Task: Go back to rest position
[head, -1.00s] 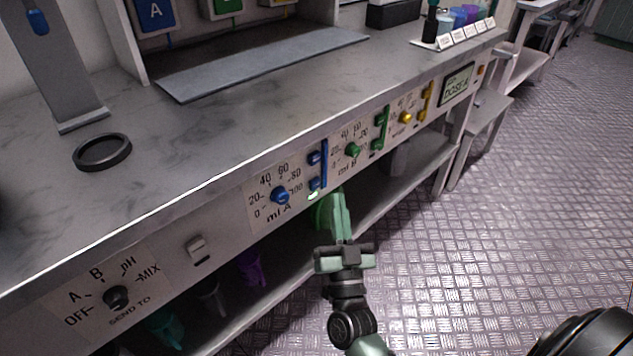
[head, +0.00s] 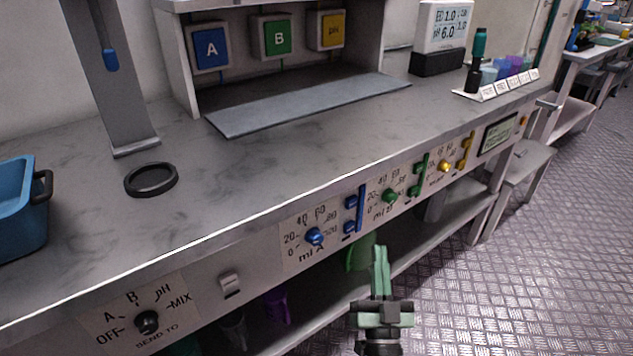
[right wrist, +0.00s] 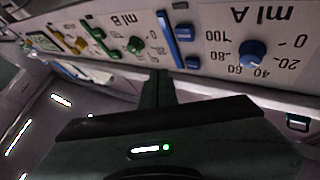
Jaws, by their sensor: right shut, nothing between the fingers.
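My right gripper (head: 380,268) is in front of the bench's front panel, below the blue ml A dial (head: 314,236) and the green ml B dial (head: 390,195). Its fingers are shut with nothing between them, and it appears apart from the panel. In the right wrist view its fingers (right wrist: 158,88) point toward the panel, where the blue dial (right wrist: 253,55) and the blue slider (right wrist: 168,40) show upside down. My left gripper is not in view.
A lower shelf with coloured cups, including a purple cup (head: 277,305), lies below the panel.

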